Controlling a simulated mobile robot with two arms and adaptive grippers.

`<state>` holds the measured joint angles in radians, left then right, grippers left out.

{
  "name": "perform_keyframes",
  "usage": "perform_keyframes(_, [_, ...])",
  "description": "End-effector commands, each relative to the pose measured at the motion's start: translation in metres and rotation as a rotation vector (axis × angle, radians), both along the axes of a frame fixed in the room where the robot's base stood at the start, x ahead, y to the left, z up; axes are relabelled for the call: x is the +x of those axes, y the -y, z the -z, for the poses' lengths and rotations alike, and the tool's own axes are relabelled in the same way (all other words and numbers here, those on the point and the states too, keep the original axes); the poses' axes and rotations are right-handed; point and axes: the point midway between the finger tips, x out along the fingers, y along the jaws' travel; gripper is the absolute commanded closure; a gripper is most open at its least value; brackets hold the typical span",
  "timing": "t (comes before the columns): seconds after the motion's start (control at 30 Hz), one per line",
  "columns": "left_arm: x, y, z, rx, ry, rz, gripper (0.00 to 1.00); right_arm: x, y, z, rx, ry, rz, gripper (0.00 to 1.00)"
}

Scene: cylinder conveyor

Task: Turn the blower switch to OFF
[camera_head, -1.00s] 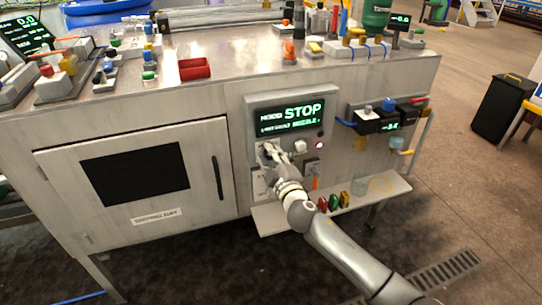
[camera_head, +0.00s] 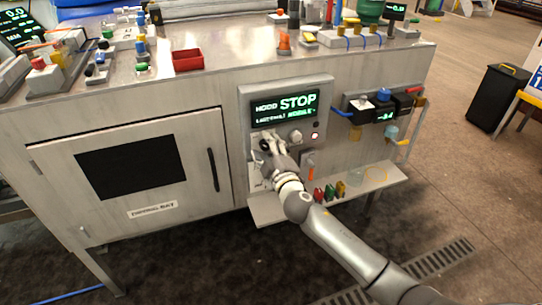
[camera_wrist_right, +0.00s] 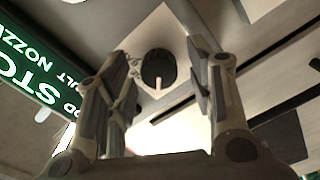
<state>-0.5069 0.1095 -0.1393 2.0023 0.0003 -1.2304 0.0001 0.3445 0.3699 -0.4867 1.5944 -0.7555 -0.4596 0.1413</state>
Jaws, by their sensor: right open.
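A black round knob (camera_wrist_right: 158,68) with a white pointer mark sits on a light square plate (camera_wrist_right: 150,32) in the right wrist view. It appears to be the blower switch; its label is not readable. My right gripper (camera_wrist_right: 160,78) is open, with one finger to each side of the knob in that view. Whether the fingers touch it I cannot tell. In the head view my right gripper (camera_head: 268,146) is at the lower left of the control panel (camera_head: 327,92) and hides most of the knob. My left gripper is not in view.
The panel's green display (camera_head: 285,107) reads STOP. A pale knob (camera_head: 295,137) and a red light (camera_head: 315,136) are right of my gripper. A shelf (camera_head: 385,178) with small coloured items juts out below. A cabinet door (camera_head: 205,125) is at the left.

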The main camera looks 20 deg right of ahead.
Motion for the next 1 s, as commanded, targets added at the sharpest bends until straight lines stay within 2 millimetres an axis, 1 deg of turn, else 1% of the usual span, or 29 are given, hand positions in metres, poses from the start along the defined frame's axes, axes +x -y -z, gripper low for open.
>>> perform_keyframes(0.17, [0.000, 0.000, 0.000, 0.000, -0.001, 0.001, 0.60, -0.019, 0.001, 0.002, 0.001, -0.003, 0.001, 0.51])
perform_keyframes(0.5, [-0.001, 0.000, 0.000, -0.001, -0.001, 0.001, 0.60, -0.080, 0.003, 0.002, 0.001, -0.004, 0.000, 0.51])
perform_keyframes(0.6, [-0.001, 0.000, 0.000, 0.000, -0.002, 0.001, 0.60, -0.094, 0.003, 0.001, 0.001, -0.003, -0.001, 0.51])
perform_keyframes(0.8, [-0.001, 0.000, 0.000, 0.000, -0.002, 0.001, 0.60, -0.113, 0.004, 0.001, 0.000, -0.002, 0.000, 0.51])
perform_keyframes(1.0, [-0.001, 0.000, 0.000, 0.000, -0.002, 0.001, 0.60, -0.118, 0.004, 0.001, -0.001, -0.001, 0.000, 0.51])
